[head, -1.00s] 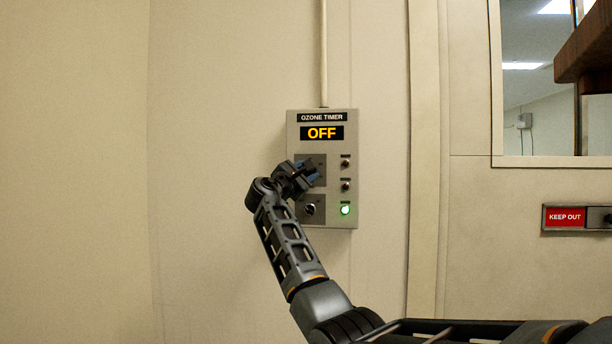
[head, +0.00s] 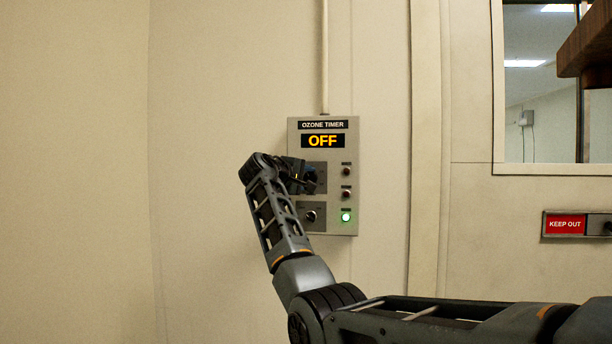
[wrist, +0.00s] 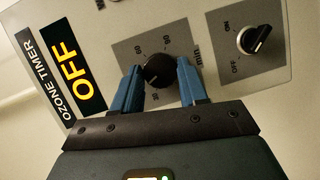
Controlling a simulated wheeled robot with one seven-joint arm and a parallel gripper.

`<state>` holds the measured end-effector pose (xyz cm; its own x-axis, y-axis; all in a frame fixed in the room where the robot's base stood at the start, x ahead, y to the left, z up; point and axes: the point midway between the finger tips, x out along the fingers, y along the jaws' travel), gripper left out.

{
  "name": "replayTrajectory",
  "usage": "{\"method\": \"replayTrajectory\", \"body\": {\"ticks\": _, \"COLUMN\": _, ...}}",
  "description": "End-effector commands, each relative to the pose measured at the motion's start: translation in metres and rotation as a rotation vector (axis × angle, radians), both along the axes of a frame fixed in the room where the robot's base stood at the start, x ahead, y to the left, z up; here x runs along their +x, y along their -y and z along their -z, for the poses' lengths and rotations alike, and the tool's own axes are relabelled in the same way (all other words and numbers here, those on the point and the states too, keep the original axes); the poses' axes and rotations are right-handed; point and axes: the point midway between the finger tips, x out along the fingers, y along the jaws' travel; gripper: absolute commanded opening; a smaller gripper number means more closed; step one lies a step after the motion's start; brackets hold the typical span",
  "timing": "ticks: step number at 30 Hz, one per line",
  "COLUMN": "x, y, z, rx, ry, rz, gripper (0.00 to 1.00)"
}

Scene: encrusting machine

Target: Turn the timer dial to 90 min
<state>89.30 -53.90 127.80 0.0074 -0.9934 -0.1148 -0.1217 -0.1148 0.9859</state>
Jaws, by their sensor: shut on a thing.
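The ozone timer panel (head: 325,220) is a grey box on the wall, and its display (head: 322,141) reads OFF in yellow. The timer dial (wrist: 159,70) is a round black knob on a dark grey plate with printed numbers. My gripper (wrist: 158,80) has its blue fingers on both sides of the dial and is shut on it. In the head view my gripper (head: 308,179) covers the dial. A second knob, the on/off switch (wrist: 258,37), sits on its own plate; it also shows below my gripper in the head view (head: 311,216).
Two dark indicator lamps (head: 346,171) and a lit green lamp (head: 346,217) line the panel's right side. A conduit (head: 324,60) runs up from the panel. A KEEP OUT sign (head: 566,224) and a window (head: 527,130) are to the right. The wall left of the panel is clear.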

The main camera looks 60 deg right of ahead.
Motion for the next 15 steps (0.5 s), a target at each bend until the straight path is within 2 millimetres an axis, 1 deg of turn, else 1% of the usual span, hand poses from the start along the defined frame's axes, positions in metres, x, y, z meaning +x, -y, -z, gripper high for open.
{"method": "replayTrajectory", "body": {"ticks": 15, "x": -0.0025, "y": 0.0013, "z": -0.0024, "rx": 0.193, "ry": 0.45, "rz": 0.001, "gripper": 0.12}}
